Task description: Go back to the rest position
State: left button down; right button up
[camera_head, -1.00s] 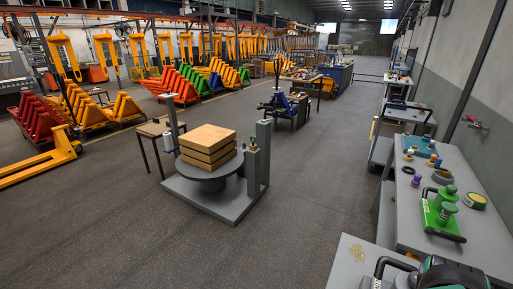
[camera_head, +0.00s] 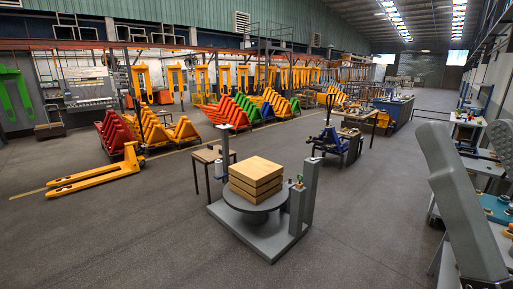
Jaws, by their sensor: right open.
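My right arm rises at the right edge of the head view as a large grey link close to the camera. My right gripper (camera_head: 478,154) is dark and small beside that link, partly hidden by it, above the workbench area. It is open, and I see nothing held in it. My left gripper is not in view.
A grey wrapping turntable (camera_head: 244,222) with stacked wooden boards (camera_head: 256,176) stands ahead. A small table (camera_head: 207,157) is behind it and a yellow pallet jack (camera_head: 95,180) lies to the left. A workbench with teal and orange items (camera_head: 497,206) is at right. The front-left floor is clear.

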notch_tip(320, 180, up, 26)
jog(key=p, duration=2.2)
jog(key=shift+p, duration=0.4)
jog(key=shift+r, duration=0.1)
